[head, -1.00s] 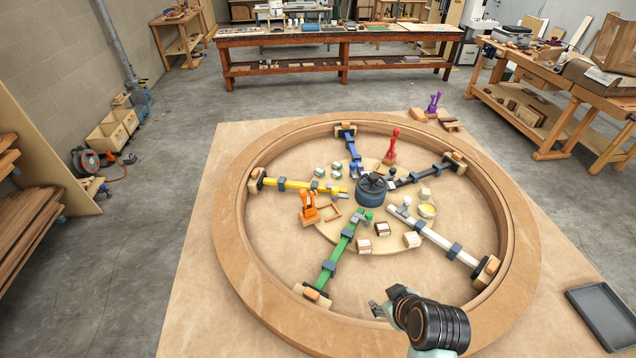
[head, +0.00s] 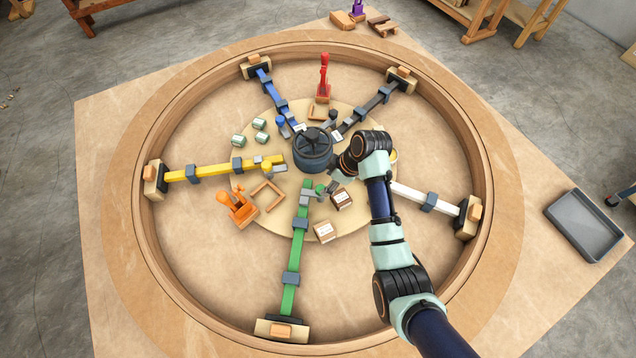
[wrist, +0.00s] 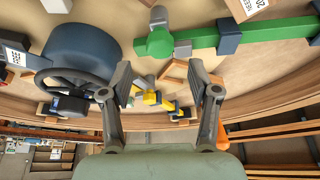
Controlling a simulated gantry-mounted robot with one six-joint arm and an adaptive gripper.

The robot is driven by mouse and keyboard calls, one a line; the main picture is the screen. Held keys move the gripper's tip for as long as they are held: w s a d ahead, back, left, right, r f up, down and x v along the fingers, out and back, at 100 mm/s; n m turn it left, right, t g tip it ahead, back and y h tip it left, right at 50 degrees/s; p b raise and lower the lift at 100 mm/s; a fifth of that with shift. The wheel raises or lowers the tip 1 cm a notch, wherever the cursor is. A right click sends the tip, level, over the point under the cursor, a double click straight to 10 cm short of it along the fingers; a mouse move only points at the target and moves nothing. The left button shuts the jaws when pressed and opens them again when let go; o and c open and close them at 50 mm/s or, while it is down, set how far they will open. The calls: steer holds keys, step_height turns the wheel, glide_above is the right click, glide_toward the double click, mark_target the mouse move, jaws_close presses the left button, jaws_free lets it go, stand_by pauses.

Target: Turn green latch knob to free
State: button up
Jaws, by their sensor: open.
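The green latch knob (wrist: 160,42) sits at the inner end of the green bar (wrist: 268,30) in the wrist view, with a grey lever part beside it. In the head view the green knob (head: 320,188) shows small beside the central hub, partly crowded by my gripper. My gripper (wrist: 165,88) is open and empty, its two fingers spread. In the wrist picture the knob appears above the gap between the fingertips, apart from both. The green bar (head: 295,258) runs from the hub area to the ring's near side.
The dark blue hub (head: 313,150) with its handwheel stands close to my gripper. Labelled boxes (head: 324,232) lie right of the green bar. An orange clamp (head: 237,207) and the yellow bar (head: 212,171) are to the left.

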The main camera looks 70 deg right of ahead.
mark_target(321, 189)
steer(key=b+x, duration=0.1)
steer(key=x, duration=0.4)
steer(key=shift+w+f, duration=0.1)
steer(key=shift+f, duration=0.2)
steer(key=c, duration=1.1)
steer(key=shift+c, duration=0.2)
